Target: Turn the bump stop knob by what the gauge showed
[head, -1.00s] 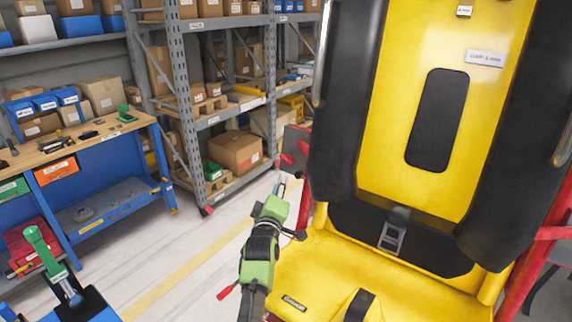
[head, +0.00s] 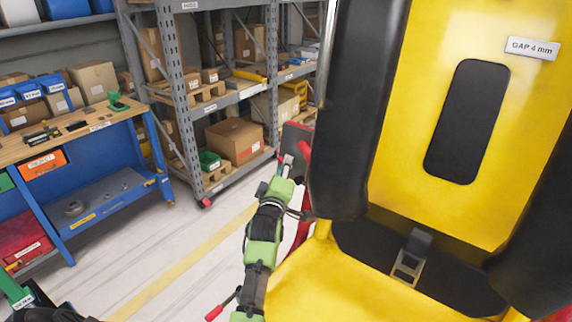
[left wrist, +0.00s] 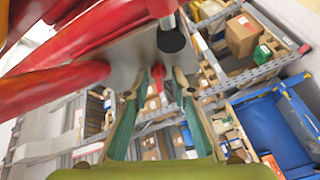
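A yellow seat (head: 420,110) with black padded bars fills the right of the head view. A white label (head: 532,47) on its back reads "GAP 4 mm". Contact with the knob cannot be told. My right gripper is not in view.
Red bars (left wrist: 80,40) of the seat frame run close to the left gripper. A blue workbench (head: 95,180) and grey shelving (head: 190,110) with boxes stand behind at the left. The floor between them and the seat is clear.

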